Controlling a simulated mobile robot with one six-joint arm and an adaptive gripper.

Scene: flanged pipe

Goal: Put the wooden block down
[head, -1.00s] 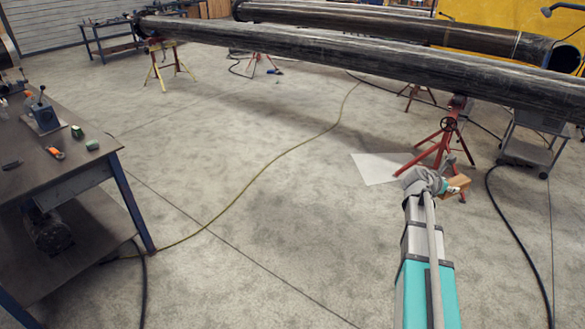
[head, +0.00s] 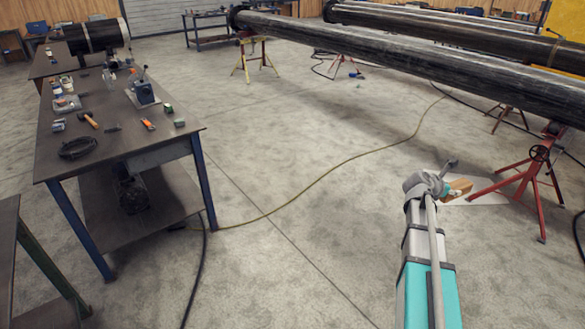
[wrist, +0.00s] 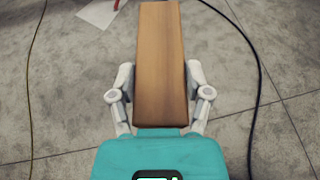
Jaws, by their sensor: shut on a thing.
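The wooden block (wrist: 161,60) is a long, light brown bar in the wrist view, running up the picture from between the fingers. My gripper (wrist: 160,82) is shut on it, one pale finger on each side. In the head view a small part of the block (head: 459,187) shows beside my gripper (head: 447,188), partly hidden by my wrist. The block is held in the air over the concrete floor, with floor and cables visible beyond it in the wrist view.
A dark workbench (head: 75,140) with tools stands at the left. A long dark pipe (head: 400,60) rests on a yellow stand (head: 254,62) and a red stand (head: 537,165). A white sheet (head: 485,192) lies on the floor near the red stand.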

